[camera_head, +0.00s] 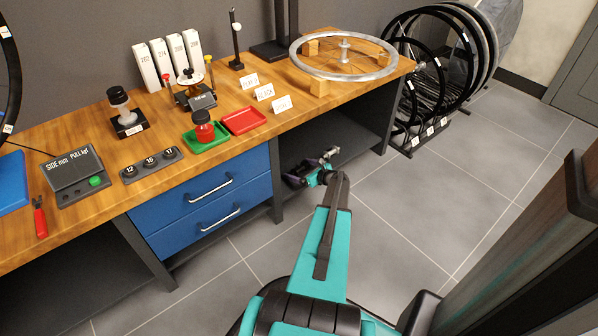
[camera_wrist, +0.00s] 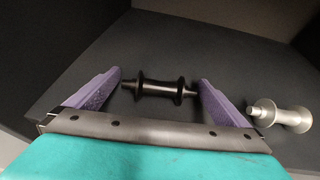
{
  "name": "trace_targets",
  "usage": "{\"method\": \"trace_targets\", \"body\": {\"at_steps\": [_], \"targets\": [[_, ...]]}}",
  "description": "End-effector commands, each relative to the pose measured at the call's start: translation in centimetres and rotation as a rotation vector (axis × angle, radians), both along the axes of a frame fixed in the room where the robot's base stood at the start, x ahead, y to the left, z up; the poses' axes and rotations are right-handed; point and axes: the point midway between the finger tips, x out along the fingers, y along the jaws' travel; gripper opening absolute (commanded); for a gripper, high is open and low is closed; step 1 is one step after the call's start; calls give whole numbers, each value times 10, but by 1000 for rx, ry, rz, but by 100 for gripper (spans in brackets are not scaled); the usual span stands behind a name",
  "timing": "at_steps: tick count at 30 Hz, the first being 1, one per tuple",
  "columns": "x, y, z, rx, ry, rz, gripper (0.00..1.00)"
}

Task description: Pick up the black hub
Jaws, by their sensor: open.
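The black hub (camera_wrist: 153,87) lies on its side on the dark lower shelf, seen in the wrist view between the two purple fingers of my gripper (camera_wrist: 159,88). The fingers are spread, one at each end of the hub. A small gap shows at each end, and I cannot tell if the fingers reach down to its level. In the head view my gripper (camera_head: 311,169) is at the front of the shelf under the bench, right of the blue drawers. The black hub cannot be made out there.
A silver hub (camera_wrist: 279,116) lies just right of the right finger. Dark shelf walls stand behind and at the sides. The blue drawers (camera_head: 205,200) are left of my gripper, and the wooden bench top (camera_head: 345,92) is above. Wheels on a rack (camera_head: 430,105) stand right of the bench.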

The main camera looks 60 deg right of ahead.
Motion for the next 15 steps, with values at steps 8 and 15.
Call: {"method": "trace_targets", "body": {"at_steps": [8, 15], "targets": [[-1, 0, 0, 0, 0, 0, 90], [-1, 0, 0, 1, 0, -1, 52]]}}
